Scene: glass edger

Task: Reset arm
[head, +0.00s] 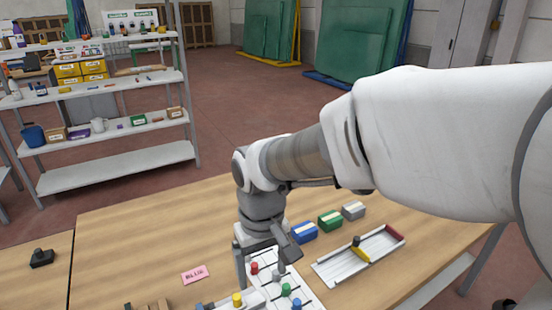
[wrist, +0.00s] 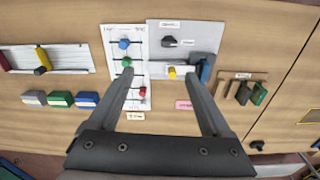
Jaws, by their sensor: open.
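My gripper (head: 262,268) points down over the workbench (head: 140,235). In the wrist view its two fingers (wrist: 161,76) are wide apart, with no object held between them. Below is a white board (wrist: 128,82) with a blue knob (wrist: 124,43), a green knob (wrist: 126,62) and a red knob (wrist: 142,91). The fingers cover parts of both. My arm crosses the right of the head view.
A white tray (head: 335,273) with yellow and red pieces lies right of the board. Blue (head: 303,232), green (head: 330,221) and grey (head: 353,210) boxes stand behind. A pink card (head: 195,275) lies left; a wooden rack (wrist: 233,78) is nearby. The bench's left is mostly clear.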

